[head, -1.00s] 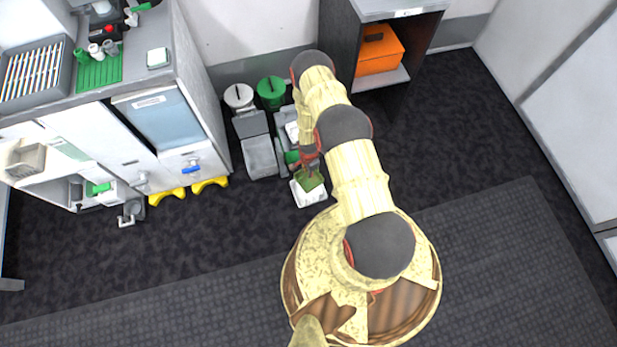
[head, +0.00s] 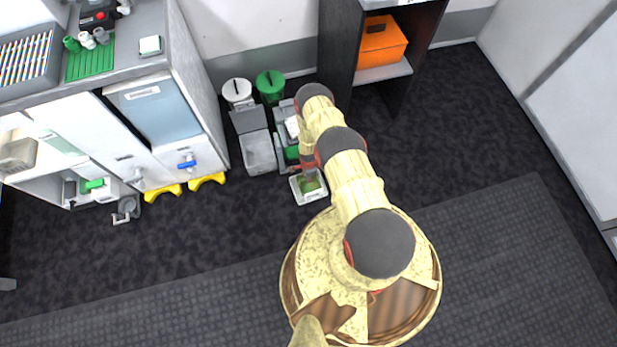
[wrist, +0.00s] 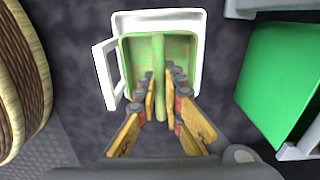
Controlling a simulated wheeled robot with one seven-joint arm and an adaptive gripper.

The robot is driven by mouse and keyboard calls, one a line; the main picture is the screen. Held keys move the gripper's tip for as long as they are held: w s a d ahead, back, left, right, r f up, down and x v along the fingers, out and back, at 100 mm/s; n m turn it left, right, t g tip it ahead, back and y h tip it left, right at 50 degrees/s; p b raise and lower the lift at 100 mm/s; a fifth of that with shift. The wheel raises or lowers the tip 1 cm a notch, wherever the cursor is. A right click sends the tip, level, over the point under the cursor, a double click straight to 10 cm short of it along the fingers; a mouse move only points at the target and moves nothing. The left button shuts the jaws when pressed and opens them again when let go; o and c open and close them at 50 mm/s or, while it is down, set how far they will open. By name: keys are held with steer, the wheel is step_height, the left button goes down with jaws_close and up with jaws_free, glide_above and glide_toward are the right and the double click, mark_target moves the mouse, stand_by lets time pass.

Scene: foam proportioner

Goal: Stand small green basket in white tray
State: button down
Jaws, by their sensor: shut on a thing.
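The small green basket (wrist: 184,50) shows in the wrist view with a handle bar running down its middle. It appears to be within the outline of the white tray (wrist: 157,17), which surrounds it on the far side. My gripper (wrist: 160,92) is shut on the basket's handle. In the head view the basket (head: 310,183) shows over the white tray (head: 311,199) on the floor, below my arm. My fingers are mostly hidden there. I cannot tell whether the basket's bottom touches the tray.
A green block-like thing (wrist: 272,80) lies to the right in the wrist view. Dark floor is free right of the tray.

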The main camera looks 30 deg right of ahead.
steer(key=shift+f+b, duration=0.85)
steer(key=shift+f, duration=1.35)
steer(key=shift+f, duration=0.15)
steer(key=c, duration=1.9)
jaws_free()
